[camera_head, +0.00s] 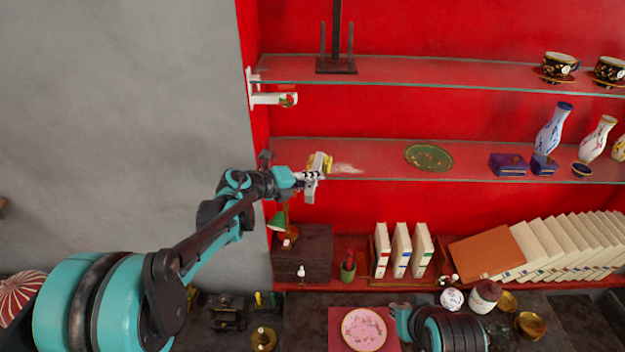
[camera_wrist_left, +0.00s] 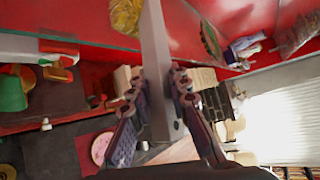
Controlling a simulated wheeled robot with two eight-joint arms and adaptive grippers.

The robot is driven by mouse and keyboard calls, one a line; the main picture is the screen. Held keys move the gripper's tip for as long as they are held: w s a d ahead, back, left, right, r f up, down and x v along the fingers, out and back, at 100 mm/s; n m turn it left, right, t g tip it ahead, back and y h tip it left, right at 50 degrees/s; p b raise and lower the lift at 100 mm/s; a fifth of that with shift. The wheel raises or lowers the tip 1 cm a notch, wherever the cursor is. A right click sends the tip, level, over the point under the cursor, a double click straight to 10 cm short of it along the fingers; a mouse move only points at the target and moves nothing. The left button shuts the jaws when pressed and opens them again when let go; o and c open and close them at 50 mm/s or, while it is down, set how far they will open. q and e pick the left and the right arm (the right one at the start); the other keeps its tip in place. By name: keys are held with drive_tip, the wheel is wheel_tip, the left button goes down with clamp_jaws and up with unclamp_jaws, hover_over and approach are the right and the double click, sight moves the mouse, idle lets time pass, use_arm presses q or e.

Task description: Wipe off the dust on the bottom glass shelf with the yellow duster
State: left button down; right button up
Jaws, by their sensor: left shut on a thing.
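My left gripper (camera_head: 311,178) is shut on the pale handle of the yellow duster (camera_head: 322,163), at the left end of the bottom glass shelf (camera_head: 385,174). The duster's yellow head is at the shelf's front edge; I cannot tell if it touches the glass. A pale patch of dust (camera_head: 347,169) lies on the glass just right of the head. In the left wrist view, the grey handle (camera_wrist_left: 158,60) stands between the fingers and the yellow head (camera_wrist_left: 127,15) shows at the top. Part of my right arm shows at the bottom, but its gripper does not show clearly.
On the same shelf, a green plate (camera_head: 429,157) stands right of the dust, then purple boxes (camera_head: 508,164) and vases (camera_head: 552,130). The upper glass shelf (camera_head: 430,73) is above. Below are a dark box (camera_head: 302,250), books (camera_head: 402,250) and a pink plate (camera_head: 364,330).

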use_arm(q)
drive_tip(key=shift+f, duration=0.25)
drive_tip(key=shift+d, duration=0.15)
